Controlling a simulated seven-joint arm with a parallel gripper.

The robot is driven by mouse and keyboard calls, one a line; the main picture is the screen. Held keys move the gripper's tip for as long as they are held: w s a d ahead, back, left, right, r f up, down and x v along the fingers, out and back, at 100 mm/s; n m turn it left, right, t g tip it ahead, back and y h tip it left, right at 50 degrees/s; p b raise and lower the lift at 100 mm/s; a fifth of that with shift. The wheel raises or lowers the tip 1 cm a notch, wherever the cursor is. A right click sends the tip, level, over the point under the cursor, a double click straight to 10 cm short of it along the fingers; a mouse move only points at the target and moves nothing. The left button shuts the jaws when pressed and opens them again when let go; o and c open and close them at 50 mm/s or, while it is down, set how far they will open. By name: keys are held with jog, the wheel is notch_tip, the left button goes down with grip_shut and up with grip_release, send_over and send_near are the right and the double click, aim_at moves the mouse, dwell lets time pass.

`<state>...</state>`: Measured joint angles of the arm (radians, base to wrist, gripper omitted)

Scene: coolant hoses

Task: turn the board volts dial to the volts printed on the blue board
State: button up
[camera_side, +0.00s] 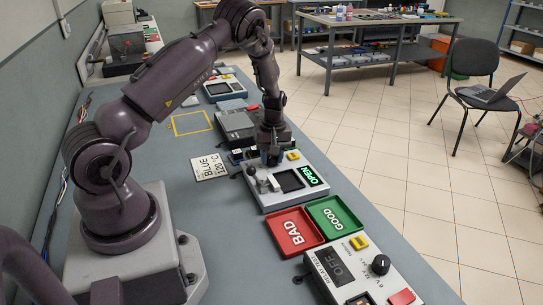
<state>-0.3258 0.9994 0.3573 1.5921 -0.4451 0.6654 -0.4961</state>
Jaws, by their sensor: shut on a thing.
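My gripper (271,158) points down at the back edge of a pale tester box (290,186) whose green display reads OPEN. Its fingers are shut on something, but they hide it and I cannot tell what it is. A small dark blue piece (238,156) shows just left of the gripper; I cannot tell whether it is the blue board, and no volts print is readable on it. A black dial (380,264) stands on another pale box at the lower right, away from my gripper.
A white card (210,167) printed BLUE and 120 lies left of the gripper. A red BAD tray (294,231) and a green GOOD tray (336,218) sit between the two boxes. A dark grey device (238,124) stands behind. The bench left of the card is clear.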

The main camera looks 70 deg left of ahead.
jog(key=o, duration=0.9)
jog(key=r, duration=1.3)
jog(key=shift+w+d, duration=0.1)
jog(key=shift+w, duration=0.15)
jog(key=s+d+r+m+t, duration=0.2)
jog(key=s+d+r+m, duration=0.3)
jog(key=d, duration=0.3)
jog(key=s+d+r+m+t, duration=0.2)
jog(key=s+d+r+m, duration=0.3)
jog(key=s+d+r, duration=0.2)
jog(key=s+d+r+m+t, duration=0.2)
jog(key=s+d+r+m, duration=0.3)
jog(key=d, duration=0.4)
jog(key=shift+s+d+r+m, duration=0.2)
jog(key=shift+r+m, duration=0.05)
jog(key=shift+r, duration=0.2)
jog(key=shift+s+d+r+m, duration=0.2)
jog(key=shift+r+m, duration=0.05)
jog(key=shift+r, duration=0.15)
